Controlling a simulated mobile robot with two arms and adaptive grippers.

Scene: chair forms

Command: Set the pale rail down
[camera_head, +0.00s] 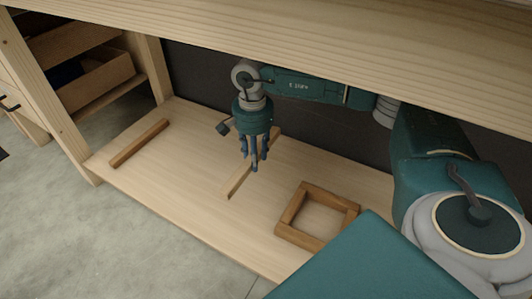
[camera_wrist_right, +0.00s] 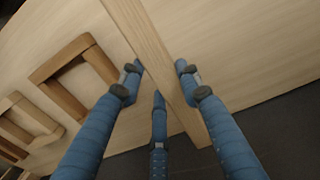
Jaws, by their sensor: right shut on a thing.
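The pale rail (camera_head: 237,184) is a long, light wooden bar at the middle of the low wooden board, slanting from lower left to upper right. My right gripper (camera_head: 254,160) points down over it, and its fingers hide part of the rail. In the right wrist view the rail (camera_wrist_right: 140,28) runs between the blue fingers of the gripper (camera_wrist_right: 157,78), which are shut on it. The rail is at or close above the board; I cannot tell if it touches. My left gripper is not in view.
The low board (camera_head: 190,160) sits under a wooden worktop (camera_head: 300,35). A darker brown bar (camera_head: 140,143) lies at its left. A brown square frame (camera_head: 290,213) lies to the right. The right wrist view shows another frame-like piece (camera_wrist_right: 40,115). Bare board lies between bar and rail.

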